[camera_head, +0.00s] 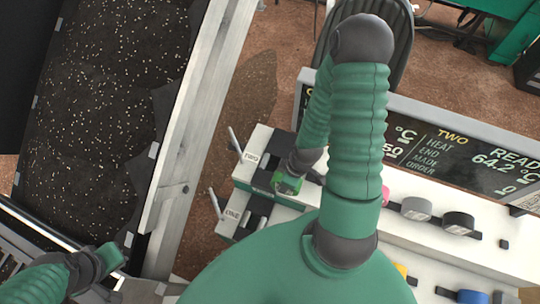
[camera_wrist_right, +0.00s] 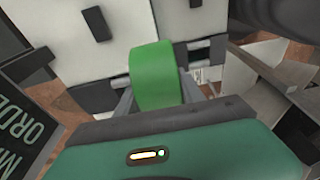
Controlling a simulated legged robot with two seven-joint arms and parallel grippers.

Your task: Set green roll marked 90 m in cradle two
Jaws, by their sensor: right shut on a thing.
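The green roll (camera_wrist_right: 155,72) is between the fingers of my right gripper (camera_wrist_right: 158,95) in the right wrist view. In the head view, the green roll (camera_head: 287,184) shows under my right gripper (camera_head: 290,177), at the right part of the cradle marked TWO (camera_head: 250,157). I cannot tell whether the roll touches the cradle. Its 90 m mark is not readable. The cradle marked ONE (camera_head: 232,213) is just below cradle two in the picture. My left gripper (camera_head: 112,262) is at the lower left, away from the cradles; its jaws are unclear.
A white rack at the right holds pink (camera_head: 385,195), grey (camera_head: 416,208), black (camera_head: 458,222), yellow (camera_head: 401,269) and blue (camera_head: 471,297) rolls. A display board (camera_head: 440,145) stands behind it, reading TWO and READY. A metal-edged dark speckled bed (camera_head: 90,110) fills the left.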

